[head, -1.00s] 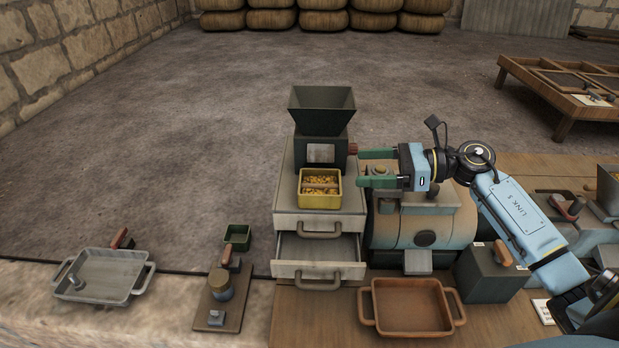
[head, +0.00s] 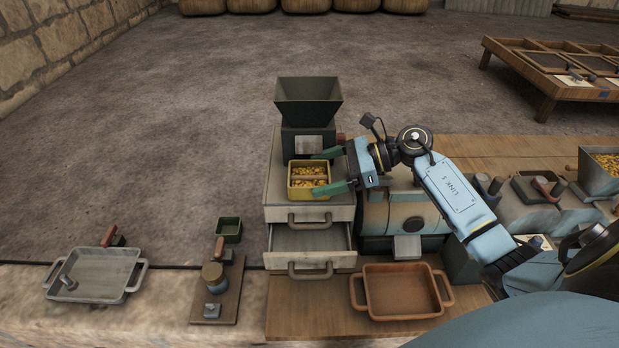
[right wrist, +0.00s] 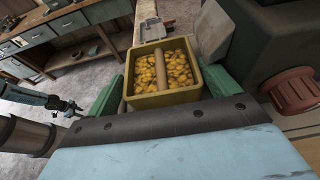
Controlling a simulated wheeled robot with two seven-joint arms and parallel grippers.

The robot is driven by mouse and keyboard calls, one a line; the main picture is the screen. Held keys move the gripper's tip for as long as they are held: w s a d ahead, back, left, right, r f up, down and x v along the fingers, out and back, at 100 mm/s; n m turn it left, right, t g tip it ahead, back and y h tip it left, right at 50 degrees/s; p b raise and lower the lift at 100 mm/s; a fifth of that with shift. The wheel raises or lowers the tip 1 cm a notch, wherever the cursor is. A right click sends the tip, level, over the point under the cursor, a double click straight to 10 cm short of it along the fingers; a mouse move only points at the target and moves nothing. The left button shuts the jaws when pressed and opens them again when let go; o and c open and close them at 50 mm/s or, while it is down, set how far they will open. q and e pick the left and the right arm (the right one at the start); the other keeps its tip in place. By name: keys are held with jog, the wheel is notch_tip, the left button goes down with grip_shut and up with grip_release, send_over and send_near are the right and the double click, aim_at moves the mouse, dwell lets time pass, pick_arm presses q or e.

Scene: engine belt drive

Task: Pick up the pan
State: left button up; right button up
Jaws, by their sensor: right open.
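The yellow pan (head: 303,194), a small square box of yellow pieces with a bar across its top, sits on top of the grey drawer cabinet, in front of the dark hopper. My right gripper (head: 315,172) is open at the pan's right side, one green finger toward the back and one toward the front. In the right wrist view the pan (right wrist: 165,99) is between the green fingers; whether they touch it I cannot tell. What appears to be my left arm's end (right wrist: 62,104) shows small at the left there; its jaws are unclear.
The dark hopper (head: 308,100) stands right behind the pan. The cabinet's lower drawer (head: 312,262) is open. A brown tray (head: 402,292) lies at the front, a grey tray (head: 92,277) at far left. A blue machine (head: 385,220) stands right of the cabinet.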

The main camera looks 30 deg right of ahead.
aim_at(309, 176)
jog(key=x, duration=0.3)
jog(key=shift+w+a+f+p, duration=0.1)
jog(key=shift+w+a+p, duration=0.05)
jog(key=shift+a+p, duration=0.15)
jog(key=shift+d, duration=0.1)
jog(key=c, duration=0.8)
jog(key=shift+r, duration=0.4)
notch_tip(309, 176, up, 7)
jog(key=shift+f+b, duration=0.15)
jog(key=shift+b, duration=0.4)
jog(key=s+a, duration=0.3)
jog(key=s, duration=0.2)
jog(key=s+a+b, duration=0.1)
jog(key=s+a, duration=0.3)
jog(key=s, duration=0.2)
jog(key=s+a, duration=0.3)
jog(key=s, duration=0.3)
jog(key=shift+s+a+f+b, duration=0.1)
jog(key=shift+a+f+b, duration=0.15)
jog(key=shift+b, duration=0.15)
